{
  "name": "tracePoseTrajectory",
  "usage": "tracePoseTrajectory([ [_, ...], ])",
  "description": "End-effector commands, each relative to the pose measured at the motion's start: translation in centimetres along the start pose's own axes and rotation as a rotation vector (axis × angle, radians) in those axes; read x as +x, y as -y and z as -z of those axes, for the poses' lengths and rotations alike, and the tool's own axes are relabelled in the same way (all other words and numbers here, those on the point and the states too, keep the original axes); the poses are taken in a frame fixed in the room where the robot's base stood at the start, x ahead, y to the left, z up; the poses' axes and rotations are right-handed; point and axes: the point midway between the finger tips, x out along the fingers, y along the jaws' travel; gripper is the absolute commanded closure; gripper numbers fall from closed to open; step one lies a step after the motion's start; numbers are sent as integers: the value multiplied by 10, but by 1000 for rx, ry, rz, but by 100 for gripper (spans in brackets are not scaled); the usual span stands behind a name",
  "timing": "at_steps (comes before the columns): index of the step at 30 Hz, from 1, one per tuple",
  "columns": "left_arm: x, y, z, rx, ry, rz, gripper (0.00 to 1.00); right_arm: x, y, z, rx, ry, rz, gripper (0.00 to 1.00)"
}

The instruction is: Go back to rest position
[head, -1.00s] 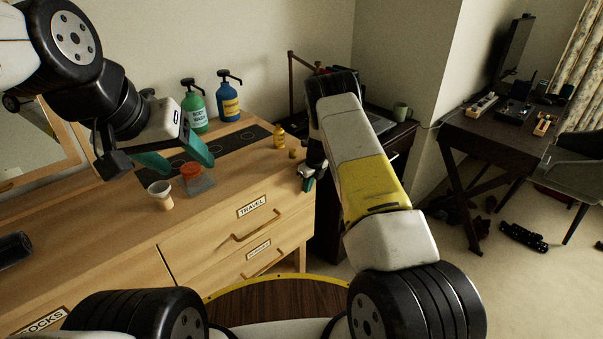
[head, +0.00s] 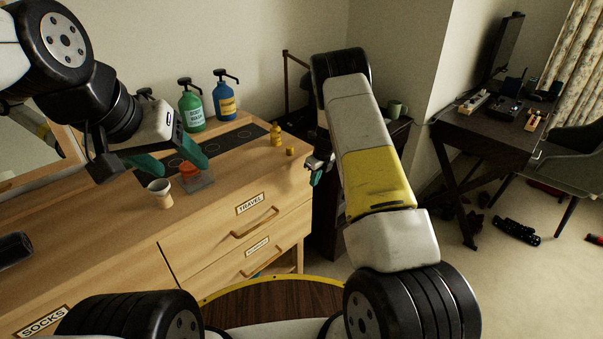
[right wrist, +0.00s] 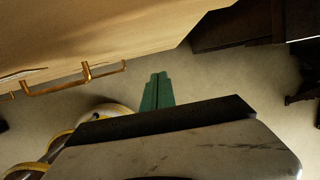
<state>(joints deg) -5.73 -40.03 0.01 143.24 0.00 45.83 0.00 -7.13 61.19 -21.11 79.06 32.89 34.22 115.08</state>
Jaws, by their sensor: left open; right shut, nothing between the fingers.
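My left gripper (head: 172,158) is open and empty in the head view, with its teal fingers above the dresser top near a clear container with an orange-red top (head: 192,180). My right gripper (head: 318,175) is just off the dresser's right end, partly hidden by my right arm. In the right wrist view its teal fingers (right wrist: 156,92) are together with nothing between them, pointing past the dresser's edge over the carpet.
The dresser (head: 110,230) holds a paper cup (head: 160,193), a green pump bottle (head: 191,108), a blue pump bottle (head: 226,98) and a small yellow bottle (head: 276,135). A dark desk (head: 490,130) and chair (head: 580,160) stand right; items lie on the carpet.

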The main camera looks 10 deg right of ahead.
Motion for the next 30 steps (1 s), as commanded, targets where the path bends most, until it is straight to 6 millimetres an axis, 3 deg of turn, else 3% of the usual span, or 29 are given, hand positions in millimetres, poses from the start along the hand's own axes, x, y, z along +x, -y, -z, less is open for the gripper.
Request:
tracePoseTrajectory([
  [3,0,0,0,0,-1,0,38,-25,-1,-1,-2,2,0,100],
  [14,0,0,0,0,-1,0,38,-70,-2,-1,-43,12,-3,100],
  [17,0,0,0,0,-1,0,38,-107,-9,-4,-150,40,-5,100],
  [23,0,0,0,0,-1,0,38,-210,-41,1,-522,119,4,100],
  [30,0,0,0,0,-1,0,38,-320,-97,32,-1028,193,70,100],
])
